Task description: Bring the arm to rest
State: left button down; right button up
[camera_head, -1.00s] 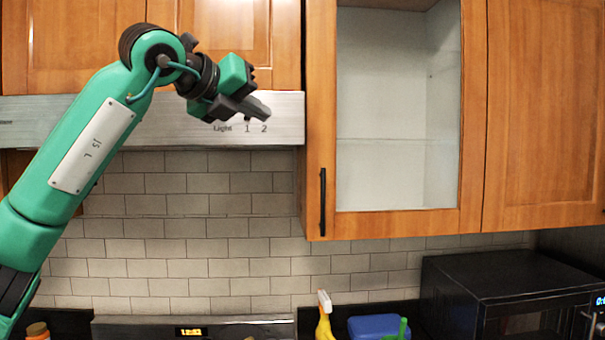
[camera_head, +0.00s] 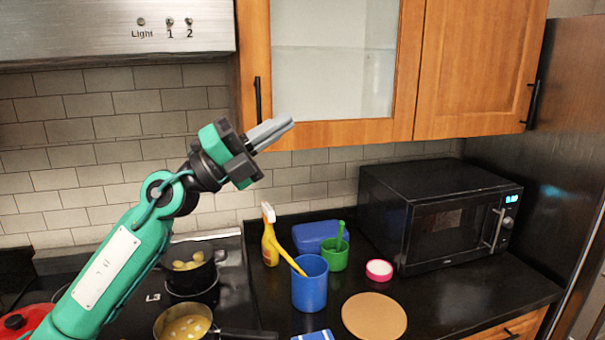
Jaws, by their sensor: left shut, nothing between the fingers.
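My left arm, green with dark joints, comes in from the lower left of the head view. My right gripper does not show.
Pots (camera_head: 192,275) stand on the stove at lower left. A yellow spray bottle (camera_head: 269,240), blue cup (camera_head: 310,287), green cup (camera_head: 335,255), round brown board (camera_head: 374,316) and black microwave (camera_head: 440,215) stand on the counter. Orange cabinets (camera_head: 470,70) hang above.

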pick_arm(q)
jog(key=w+a+f+n+t+y, duration=0.1)
jog(key=a+f+n+t+y, duration=0.5)
jog(key=f+n+t+y, duration=0.5)
jog(key=w+a+f+n+t+y, duration=0.1)
jog(key=a+f+n+t+y, duration=0.6)
jog(key=n, duration=0.9)
jog(key=s+a+f+n+g+y, duration=0.2)
jog(key=f+n+g+y, duration=0.15)
jog(key=f, duration=0.55)
jog(key=s+a+f+n+g+y, duration=0.2)
jog(key=a+f+n+g+y, duration=0.15)
jog(key=f, duration=0.55)
jog(key=s+a+f+n+g+h, duration=0.1)
jog(key=s+f+g, duration=0.7)
jog(key=s+f, duration=0.75)
jog(key=s+f+g+h, duration=0.1)
jog(key=s+f+g, duration=0.75)
jog(key=s, duration=0.65)
notch_tip(320, 180, down, 30)
jog(key=s+a+f, duration=0.2)
jog(key=s+f, duration=1.7)
jog(key=f, duration=0.2)
jog(key=shift+s+a, duration=0.15)
jog(key=shift+a, duration=0.2)
